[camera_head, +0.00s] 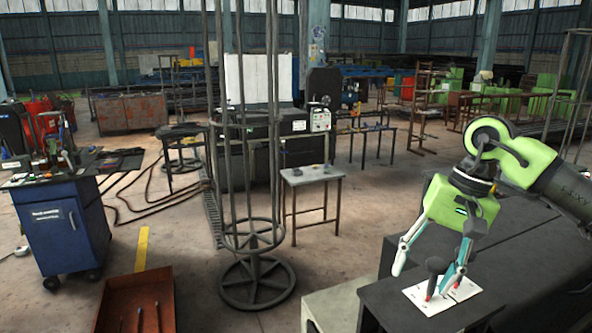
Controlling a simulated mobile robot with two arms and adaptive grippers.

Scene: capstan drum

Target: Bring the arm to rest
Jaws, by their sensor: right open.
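My right arm (545,170) comes in from the right edge, light green and black. Its gripper (424,281) points down with its two pale blue-grey fingers spread wide over the dark bench top. A small black knob-like piece with a rounded top (435,266) stands upright on a white plate (465,291) with red marks. In the picture the piece lies between the fingers, close to the right one; I cannot tell whether they touch. My left gripper is not in view.
The dark bench (385,302) fills the lower right. A tall metal rod stand (257,283) is at the middle, with a small grey table (311,175) behind it. A blue tool cabinet (62,228) stands left, and a rusty tray (135,303) lies in front.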

